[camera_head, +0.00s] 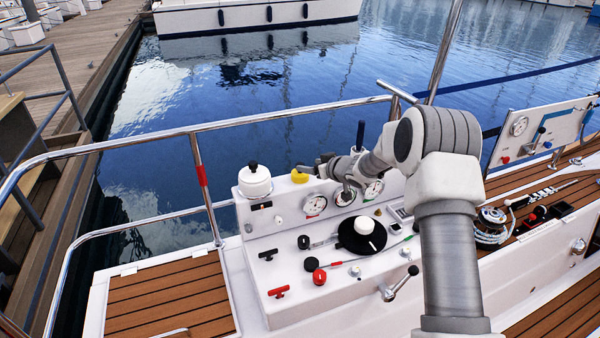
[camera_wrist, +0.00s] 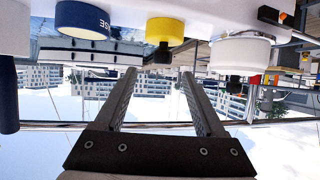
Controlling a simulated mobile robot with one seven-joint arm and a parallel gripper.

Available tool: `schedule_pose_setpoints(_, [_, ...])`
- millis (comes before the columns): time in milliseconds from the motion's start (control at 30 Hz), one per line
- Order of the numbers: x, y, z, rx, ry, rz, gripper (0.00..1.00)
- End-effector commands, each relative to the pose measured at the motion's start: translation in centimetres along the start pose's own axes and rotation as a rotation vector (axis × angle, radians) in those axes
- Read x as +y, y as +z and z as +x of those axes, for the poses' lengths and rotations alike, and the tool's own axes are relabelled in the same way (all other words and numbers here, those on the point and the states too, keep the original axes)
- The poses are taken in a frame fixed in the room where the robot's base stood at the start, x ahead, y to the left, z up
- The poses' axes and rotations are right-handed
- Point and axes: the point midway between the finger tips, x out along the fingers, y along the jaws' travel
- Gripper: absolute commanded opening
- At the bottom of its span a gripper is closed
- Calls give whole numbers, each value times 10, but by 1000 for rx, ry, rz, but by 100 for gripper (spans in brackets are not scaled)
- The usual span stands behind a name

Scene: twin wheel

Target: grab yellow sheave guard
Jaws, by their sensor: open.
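The yellow sheave guard (camera_head: 299,176) is a small rounded yellow piece on the upper edge of the white console, just right of a white round housing. In the wrist view it appears as a yellow cap (camera_wrist: 165,31) with a dark part below it. My gripper (camera_head: 306,168) is close beside it in the head view, partly overlapping it. In the wrist view my gripper (camera_wrist: 158,72) is open and empty, its two fingers spread. The yellow piece lies in line with the gap, beyond the fingertips. I see no contact, and the exact distance cannot be told.
The white housing (camera_head: 255,182) stands close left; a white round part also shows in the wrist view (camera_wrist: 240,55), opposite a blue cap (camera_wrist: 83,19). Gauges (camera_head: 315,204), a black disc (camera_head: 361,236) and red handles (camera_head: 278,292) crowd the console (camera_head: 262,232). A steel rail (camera_head: 270,116) runs behind.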

Motion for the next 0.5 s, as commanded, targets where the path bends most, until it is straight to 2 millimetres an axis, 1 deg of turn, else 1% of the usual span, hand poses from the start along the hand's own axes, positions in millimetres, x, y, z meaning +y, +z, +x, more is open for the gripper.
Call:
schedule_pose_setpoints(167, [-1,2,10,0,-1,0,72])
schedule_pose_setpoints(333, [-5,6,35,-1,-2,0,72])
schedule_pose_setpoints(500, [-4,4,51,1,0,0,72])
